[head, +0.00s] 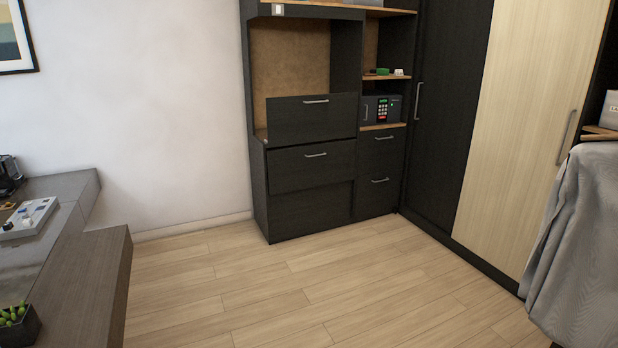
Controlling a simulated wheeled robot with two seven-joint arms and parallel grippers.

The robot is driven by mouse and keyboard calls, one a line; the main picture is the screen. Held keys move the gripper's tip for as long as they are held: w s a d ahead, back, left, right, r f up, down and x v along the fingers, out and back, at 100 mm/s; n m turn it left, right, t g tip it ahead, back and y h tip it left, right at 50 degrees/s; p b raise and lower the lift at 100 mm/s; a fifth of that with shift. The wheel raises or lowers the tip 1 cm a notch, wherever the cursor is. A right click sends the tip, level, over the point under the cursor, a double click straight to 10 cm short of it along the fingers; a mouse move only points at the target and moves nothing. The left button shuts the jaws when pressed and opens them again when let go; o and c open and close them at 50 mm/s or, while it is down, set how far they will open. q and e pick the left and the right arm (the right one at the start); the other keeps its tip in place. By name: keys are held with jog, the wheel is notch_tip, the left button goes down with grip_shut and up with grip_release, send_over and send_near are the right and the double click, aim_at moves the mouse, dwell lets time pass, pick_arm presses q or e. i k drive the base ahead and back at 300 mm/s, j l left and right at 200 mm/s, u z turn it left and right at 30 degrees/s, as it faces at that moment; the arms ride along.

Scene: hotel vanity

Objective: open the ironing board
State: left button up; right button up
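No ironing board can be made out with certainty. A grey cloth-covered shape (588,245) stands at the right edge of the head view, cut off by the frame. Its cloth hangs in folds, and I cannot tell whether it is part of an ironing board. Neither of my grippers is in view.
A dark cabinet (262,190) with drawers and a small safe (382,109) stands at the back. Tall dark (440,130) and light wood (515,130) doors are to its right. A grey counter (85,275) with a plant (15,322) is at left. The wooden floor (270,290) between is clear.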

aim_at(300, 118)
jog(key=i+j, duration=0.1)
jog(key=i, duration=0.75)
jog(key=i+z, duration=0.1)
jog(key=i, duration=0.75)
jog(key=i+j, duration=0.2)
jog(key=i, duration=0.6)
jog(key=i+u, duration=0.1)
jog(key=i, duration=0.85)
jog(key=i+l+u, duration=0.1)
jog(key=i, duration=0.8)
